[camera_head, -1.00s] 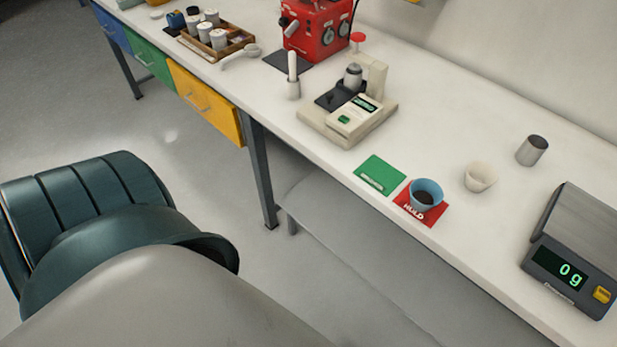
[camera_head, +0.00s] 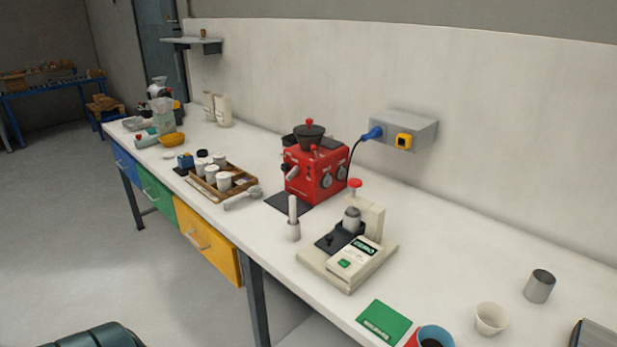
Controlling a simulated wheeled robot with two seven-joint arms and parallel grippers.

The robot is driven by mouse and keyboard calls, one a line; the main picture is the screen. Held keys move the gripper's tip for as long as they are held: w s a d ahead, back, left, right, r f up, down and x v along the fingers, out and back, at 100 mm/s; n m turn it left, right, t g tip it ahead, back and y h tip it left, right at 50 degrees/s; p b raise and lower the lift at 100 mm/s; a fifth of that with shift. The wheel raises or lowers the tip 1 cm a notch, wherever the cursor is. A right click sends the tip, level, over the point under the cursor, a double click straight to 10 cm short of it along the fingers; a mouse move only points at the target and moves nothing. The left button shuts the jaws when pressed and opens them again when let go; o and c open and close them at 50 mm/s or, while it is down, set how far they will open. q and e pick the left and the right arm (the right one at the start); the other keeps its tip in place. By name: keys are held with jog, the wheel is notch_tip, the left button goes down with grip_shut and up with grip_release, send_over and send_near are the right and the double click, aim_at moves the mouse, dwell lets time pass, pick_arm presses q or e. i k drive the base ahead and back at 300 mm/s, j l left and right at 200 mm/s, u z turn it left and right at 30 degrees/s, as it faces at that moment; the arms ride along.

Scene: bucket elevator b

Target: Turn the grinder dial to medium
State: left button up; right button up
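The red grinder (camera_head: 312,170) stands on the white bench near the middle of the head view, with a dark hopper (camera_head: 309,135) and a red knob on top. Two round grey dials show on its right-hand face, one lower left (camera_head: 326,181) and one to its right (camera_head: 341,173). Their markings are too small to read, and I cannot tell which one sets the grind. Neither of my grippers is in view.
A beige instrument (camera_head: 349,262) stands in front of the grinder, with a white cylinder (camera_head: 293,222) beside it. A wooden tray (camera_head: 237,187) of jars lies to the left. A wall box (camera_head: 404,131) holds a blue plug. A blue cup (camera_head: 436,335) is at the front edge.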

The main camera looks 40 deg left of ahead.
aim_at(284, 167)
jog(key=i, duration=0.5)
jog(key=u, duration=1.5)
